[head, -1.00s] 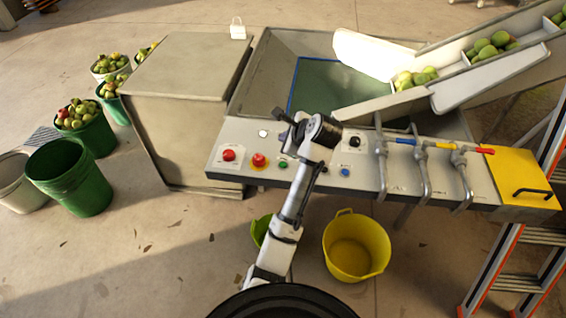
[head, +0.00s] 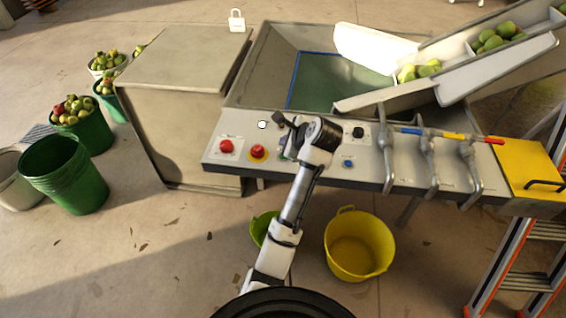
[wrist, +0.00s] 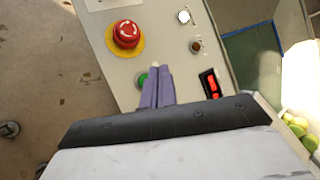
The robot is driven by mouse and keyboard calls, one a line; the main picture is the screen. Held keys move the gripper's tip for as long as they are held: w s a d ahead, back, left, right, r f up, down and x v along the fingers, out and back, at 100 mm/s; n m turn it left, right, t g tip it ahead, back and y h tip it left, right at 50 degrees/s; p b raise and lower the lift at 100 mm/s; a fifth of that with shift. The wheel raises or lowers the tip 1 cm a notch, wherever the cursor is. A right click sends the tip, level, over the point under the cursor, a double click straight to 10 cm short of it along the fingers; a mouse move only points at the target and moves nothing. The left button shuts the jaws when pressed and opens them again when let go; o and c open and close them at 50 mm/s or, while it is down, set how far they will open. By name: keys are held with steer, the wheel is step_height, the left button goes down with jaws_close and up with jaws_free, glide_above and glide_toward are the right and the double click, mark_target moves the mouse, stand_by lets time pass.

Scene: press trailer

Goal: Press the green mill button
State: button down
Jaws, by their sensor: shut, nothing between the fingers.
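The green button (wrist: 142,80) shows in the wrist view on the grey control panel (wrist: 108,60), partly covered by my fingers. In the head view my gripper hides most or all of it. My gripper (wrist: 159,68) is shut and empty, its two purple-grey fingers side by side. The fingertips are at the right edge of the green button in the wrist view; I cannot tell whether they touch it or the panel. In the head view my gripper (head: 283,156) is over the panel (head: 320,178), just right of the yellow-ringed red button.
A yellow-ringed red mushroom button (wrist: 126,33), a white button (wrist: 184,17), a dark knob (wrist: 195,46) and a red switch (wrist: 211,84) surround my fingers. Another red button (head: 226,146) is at the panel's left. Pipe levers (head: 428,170) stand to the right.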

steer(key=shift+f, duration=1.5)
steer(key=shift+f, duration=0.1)
stand_by(0.7)
steer(key=shift+f, duration=0.35)
steer(key=shift+f, duration=0.4)
stand_by(0.8)
steer(key=shift+r+p, duration=0.75)
steer(key=shift+r, duration=0.05)
step_height(320, 180, up, 5)
steer(key=p, duration=0.5)
